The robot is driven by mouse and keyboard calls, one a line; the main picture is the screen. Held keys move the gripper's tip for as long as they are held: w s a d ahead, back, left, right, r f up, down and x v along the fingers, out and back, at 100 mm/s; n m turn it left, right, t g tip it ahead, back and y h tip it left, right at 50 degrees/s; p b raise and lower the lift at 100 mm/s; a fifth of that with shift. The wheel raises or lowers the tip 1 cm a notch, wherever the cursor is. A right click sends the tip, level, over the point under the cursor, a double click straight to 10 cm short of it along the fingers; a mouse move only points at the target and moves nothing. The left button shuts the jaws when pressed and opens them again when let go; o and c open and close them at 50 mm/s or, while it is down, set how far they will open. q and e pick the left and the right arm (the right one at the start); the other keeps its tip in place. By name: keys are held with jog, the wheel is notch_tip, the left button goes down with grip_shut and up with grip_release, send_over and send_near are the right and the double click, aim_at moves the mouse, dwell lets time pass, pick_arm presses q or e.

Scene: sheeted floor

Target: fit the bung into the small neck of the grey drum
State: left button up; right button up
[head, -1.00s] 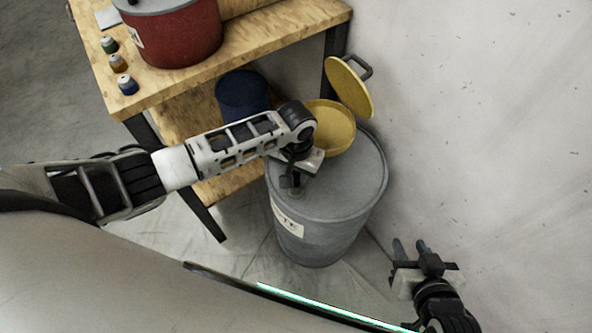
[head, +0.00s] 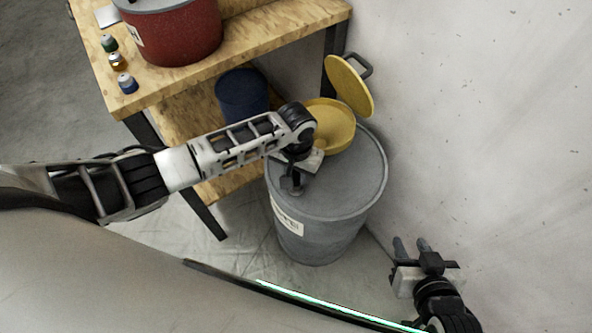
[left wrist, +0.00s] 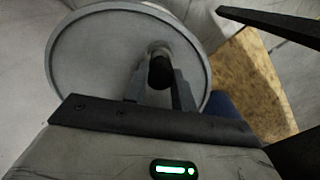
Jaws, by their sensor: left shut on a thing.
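The grey drum (head: 345,190) stands on the floor against the wall, with a label on its side. It also shows in the left wrist view (left wrist: 95,60). My left gripper (head: 292,188) points down at the near left part of the drum's lid. In the left wrist view its fingers (left wrist: 160,88) are shut on the dark bung (left wrist: 160,73). The bung is right at the small pale neck (left wrist: 158,48), overlapping it; I cannot tell how deep it sits. In the head view the gripper hides the bung and neck. My right gripper (head: 411,247) is open and empty, right of the drum.
A wooden bench (head: 255,35) carries a red drum (head: 175,35) and several small bottles (head: 127,84). A blue bin (head: 240,95) is on its lower shelf. The wall is close on the right.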

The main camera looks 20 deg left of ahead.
pick_arm(q)
jog(key=shift+p, duration=0.3)
jog(key=shift+f+b, duration=0.65)
jog(key=shift+f, duration=0.55)
jog(key=o, duration=1.1)
